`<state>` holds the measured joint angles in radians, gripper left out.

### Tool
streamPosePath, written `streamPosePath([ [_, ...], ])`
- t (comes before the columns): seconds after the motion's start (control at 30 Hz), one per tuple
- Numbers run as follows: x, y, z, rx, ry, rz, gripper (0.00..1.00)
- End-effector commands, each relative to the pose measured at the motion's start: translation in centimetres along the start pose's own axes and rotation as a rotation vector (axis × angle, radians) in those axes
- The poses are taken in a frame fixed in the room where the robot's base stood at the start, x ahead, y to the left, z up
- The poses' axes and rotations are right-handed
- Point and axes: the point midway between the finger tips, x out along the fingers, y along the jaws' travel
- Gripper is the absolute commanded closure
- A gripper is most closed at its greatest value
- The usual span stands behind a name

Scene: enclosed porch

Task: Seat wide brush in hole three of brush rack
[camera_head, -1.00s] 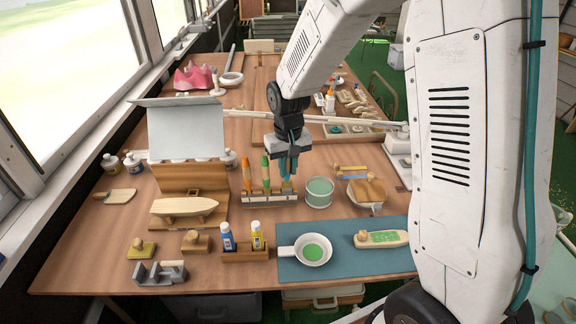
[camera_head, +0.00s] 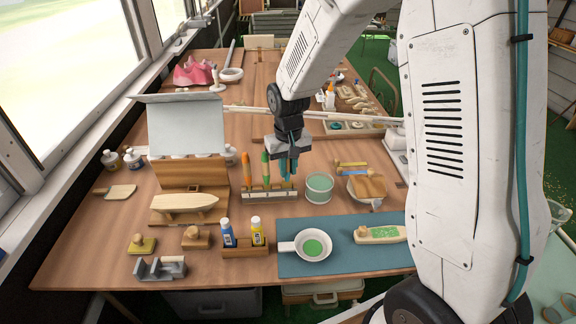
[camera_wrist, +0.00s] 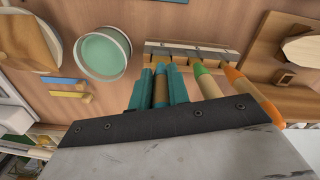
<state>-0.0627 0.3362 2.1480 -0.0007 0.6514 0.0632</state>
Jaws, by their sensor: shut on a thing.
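The brush rack (camera_head: 268,195) stands in the middle of the bench and shows in the wrist view (camera_wrist: 190,50). An orange-handled brush (camera_head: 247,172) and a green-handled brush (camera_head: 266,170) stand upright in its left and middle parts; both show in the wrist view, green (camera_wrist: 207,83) and orange (camera_wrist: 252,94). My gripper (camera_head: 288,168) is over the rack's right end, pointing down. Its teal fingers (camera_wrist: 160,92) are shut on the wide brush (camera_wrist: 160,88), whose teal and brown handle shows between them. The brush's lower end and the hole are hidden; I cannot tell whether it is in the hole.
A green-filled jar (camera_head: 319,188) stands close to the right of the rack. A wooden stand with a boat hull (camera_head: 184,202) is to the left. A paint-bottle holder (camera_head: 246,246) and a blue mat (camera_head: 350,262) with a dish lie in front.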

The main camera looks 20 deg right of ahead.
Motion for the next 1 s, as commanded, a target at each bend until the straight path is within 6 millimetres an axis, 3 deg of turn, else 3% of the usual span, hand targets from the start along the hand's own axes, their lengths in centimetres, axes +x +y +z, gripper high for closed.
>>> streamPosePath([
  [0.47,0.74,0.0,0.04,0.0,-0.001,0.0,1.0],
  [0.5,0.76,0.0,0.03,0.0,-0.001,0.0,0.8],
  [0.6,0.74,0.0,0.02,0.0,0.0,0.0,0.57],
  [0.77,0.73,0.0,0.02,0.0,0.0,0.0,0.57],
  [0.8,0.73,0.0,0.02,0.0,0.0,0.0,0.54],
  [0.9,0.73,0.0,0.02,0.0,0.0,0.0,0.28],
  [1.0,0.73,0.0,0.02,0.0,0.0,0.0,0.28],
])
